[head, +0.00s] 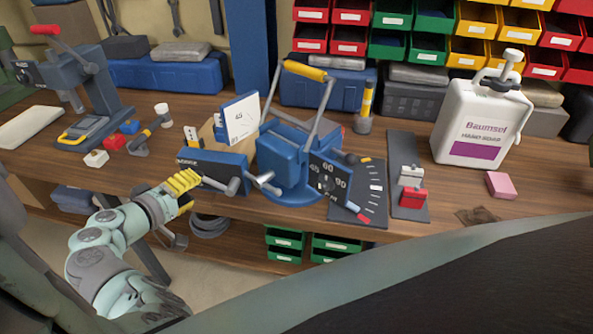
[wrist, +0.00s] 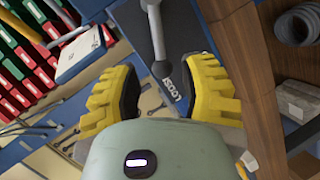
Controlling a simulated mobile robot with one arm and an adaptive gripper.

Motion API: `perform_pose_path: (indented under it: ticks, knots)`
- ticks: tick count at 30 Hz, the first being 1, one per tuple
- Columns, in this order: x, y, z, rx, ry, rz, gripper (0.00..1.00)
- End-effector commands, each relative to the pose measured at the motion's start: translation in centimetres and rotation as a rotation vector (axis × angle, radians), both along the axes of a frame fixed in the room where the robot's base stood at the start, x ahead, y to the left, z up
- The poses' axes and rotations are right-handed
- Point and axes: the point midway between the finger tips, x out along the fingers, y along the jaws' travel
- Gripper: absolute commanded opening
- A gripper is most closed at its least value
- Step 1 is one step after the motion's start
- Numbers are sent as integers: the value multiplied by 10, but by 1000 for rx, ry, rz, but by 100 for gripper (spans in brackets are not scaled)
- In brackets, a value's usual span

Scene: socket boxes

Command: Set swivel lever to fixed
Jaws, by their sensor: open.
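A blue vise (head: 290,165) stands on the wooden bench. On its left side is a dark blue panel (head: 205,170), with lettering at its left end; in the wrist view the panel's lettering (wrist: 170,90) seems to read "LOOSE". A grey lever (head: 231,186), likely the swivel lever, sits at the panel's right end; it also shows in the wrist view (wrist: 156,32). My gripper (head: 184,182) is at the panel's left end. In the wrist view my yellow fingers (wrist: 160,98) are spread and empty, with the lever ahead of the gap. Contact with the panel cannot be told.
A dial panel marked 45, 60 and 90 (head: 329,181) is right of the vise. A soap canister (head: 482,125) stands at the right. The bench's front edge runs below my gripper.

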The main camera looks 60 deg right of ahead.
Motion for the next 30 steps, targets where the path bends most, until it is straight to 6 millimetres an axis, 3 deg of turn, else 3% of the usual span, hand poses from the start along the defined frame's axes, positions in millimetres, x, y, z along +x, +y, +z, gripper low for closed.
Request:
perform_pose_path:
  ticks: [12,28,29,30]
  knots:
    - [3,-45,-14,-2,3,-8,42]
    - [4,-55,-18,0,2,-6,42]
    - [4,-55,-18,1,1,-6,48]
    - [5,-55,-18,1,2,-6,43]
